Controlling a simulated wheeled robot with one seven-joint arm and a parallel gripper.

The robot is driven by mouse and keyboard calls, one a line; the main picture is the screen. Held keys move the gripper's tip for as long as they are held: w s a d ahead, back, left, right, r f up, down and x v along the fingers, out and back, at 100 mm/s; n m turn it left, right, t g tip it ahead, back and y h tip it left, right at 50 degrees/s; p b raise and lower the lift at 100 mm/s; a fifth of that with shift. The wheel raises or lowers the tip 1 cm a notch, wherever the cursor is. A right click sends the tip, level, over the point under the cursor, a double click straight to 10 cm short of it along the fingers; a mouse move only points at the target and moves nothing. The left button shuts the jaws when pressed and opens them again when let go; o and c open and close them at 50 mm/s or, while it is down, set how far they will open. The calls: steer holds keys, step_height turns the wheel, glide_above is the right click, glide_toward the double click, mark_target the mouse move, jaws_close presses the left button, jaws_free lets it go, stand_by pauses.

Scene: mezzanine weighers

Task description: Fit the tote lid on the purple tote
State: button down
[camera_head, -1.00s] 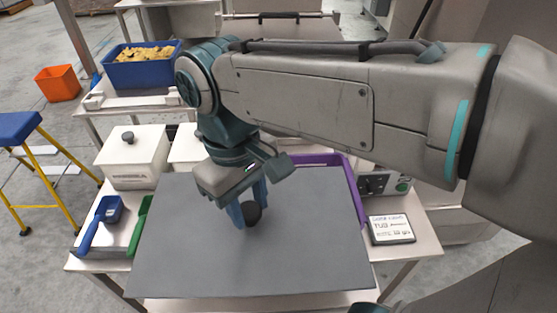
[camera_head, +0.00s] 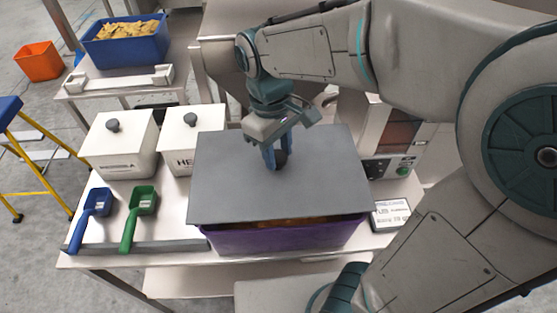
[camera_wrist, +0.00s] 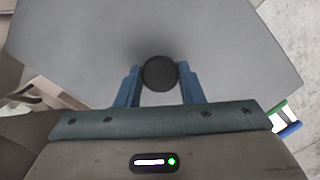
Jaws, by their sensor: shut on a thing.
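The tote lid is a flat grey sheet (camera_head: 230,190) with a round black knob (camera_head: 281,160). My gripper (camera_head: 276,158) is shut on the knob; in the wrist view the blue fingers (camera_wrist: 160,88) stand on either side of it. The purple tote (camera_head: 285,238) is on the steel table under the lid, and its front wall shows below the lid's front edge. A strip of brownish contents shows between the lid's front edge and the tote's rim, so the lid is not flush there. The tote's back and most of its rim are hidden by the lid.
Two white lidded bins (camera_head: 122,150) stand left of the tote, with a blue scoop (camera_head: 94,210) and a green scoop (camera_head: 140,208) in front. A blue tote (camera_head: 125,45) stands behind left.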

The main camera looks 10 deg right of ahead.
mark_target(277, 154)
steer(key=shift+w+f, duration=0.1)
steer(key=shift+f, duration=1.95)
steer(key=shift+f, duration=0.1)
steer(key=c, duration=1)
jaws_free()
steer(key=shift+o, duration=0.2)
